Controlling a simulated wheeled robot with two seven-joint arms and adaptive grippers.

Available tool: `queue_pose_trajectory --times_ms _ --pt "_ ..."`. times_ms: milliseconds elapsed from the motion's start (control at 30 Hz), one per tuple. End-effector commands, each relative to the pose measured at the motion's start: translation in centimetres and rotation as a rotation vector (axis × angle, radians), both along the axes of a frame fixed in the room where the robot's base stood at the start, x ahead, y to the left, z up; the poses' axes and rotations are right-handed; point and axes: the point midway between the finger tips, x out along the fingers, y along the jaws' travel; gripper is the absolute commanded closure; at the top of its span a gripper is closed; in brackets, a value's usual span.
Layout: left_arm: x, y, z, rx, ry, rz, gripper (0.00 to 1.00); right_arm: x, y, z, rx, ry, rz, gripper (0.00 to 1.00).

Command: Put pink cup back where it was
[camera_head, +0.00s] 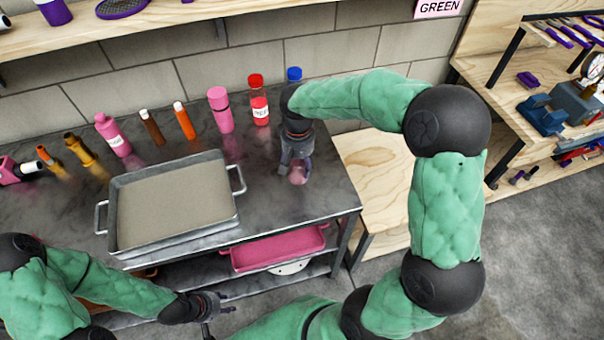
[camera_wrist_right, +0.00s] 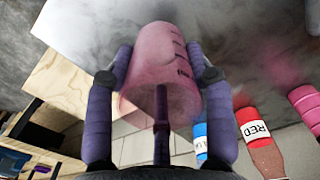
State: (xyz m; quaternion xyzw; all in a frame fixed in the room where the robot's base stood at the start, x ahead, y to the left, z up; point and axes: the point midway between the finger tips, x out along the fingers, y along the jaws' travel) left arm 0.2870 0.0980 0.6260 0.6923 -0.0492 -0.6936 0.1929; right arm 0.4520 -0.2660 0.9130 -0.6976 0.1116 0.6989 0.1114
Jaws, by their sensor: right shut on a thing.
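The pink cup (camera_head: 298,174) is at the right end of the dark table, under my right gripper (camera_head: 297,160). It is translucent, with dark measuring marks on its side. In the right wrist view the pink cup (camera_wrist_right: 165,75) sits between the two fingers of my right gripper (camera_wrist_right: 163,85), which is shut on it. The cup is at or just above the tabletop; I cannot tell if it touches. My left gripper (camera_head: 209,306) is low at the table's front, away from the cup, and its fingers are too small to read.
A metal tray (camera_head: 232,207) fills the middle of the table (camera_head: 330,205). Several bottles line the back, including a red-capped bottle (camera_head: 259,100) and a blue-capped bottle (camera_head: 294,75) near my right wrist. A pink tray (camera_head: 280,249) lies on the lower shelf. Table right of the metal tray is mostly clear.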

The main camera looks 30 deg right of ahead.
Motion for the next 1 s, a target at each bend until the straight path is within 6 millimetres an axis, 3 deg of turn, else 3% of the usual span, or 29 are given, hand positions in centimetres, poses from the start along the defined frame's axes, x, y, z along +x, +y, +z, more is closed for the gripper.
queue_pose_trajectory --times_ms 267,500,933,967,1000 --pt "0.0 0.0 -0.7 0.0 0.0 0.0 0.6 0.4 -1.2 -1.5 0.0 -0.001 -0.001 0.83" --pt "0.0 0.0 -1.9 0.0 0.0 0.0 0.6 0.4 -1.4 -4.7 0.0 0.001 -0.001 0.83" --pt "0.0 0.0 -2.0 0.0 0.0 0.0 0.6 0.5 -1.4 -5.2 0.001 -0.001 0.0 0.83" --pt "0.0 0.0 -2.0 0.0 0.0 0.0 0.6 0.5 -1.4 -5.1 0.001 -0.001 0.0 0.38" --pt "0.0 0.0 -1.9 0.0 0.0 0.0 0.6 0.5 -1.4 -5.1 0.001 -0.001 0.0 0.27"
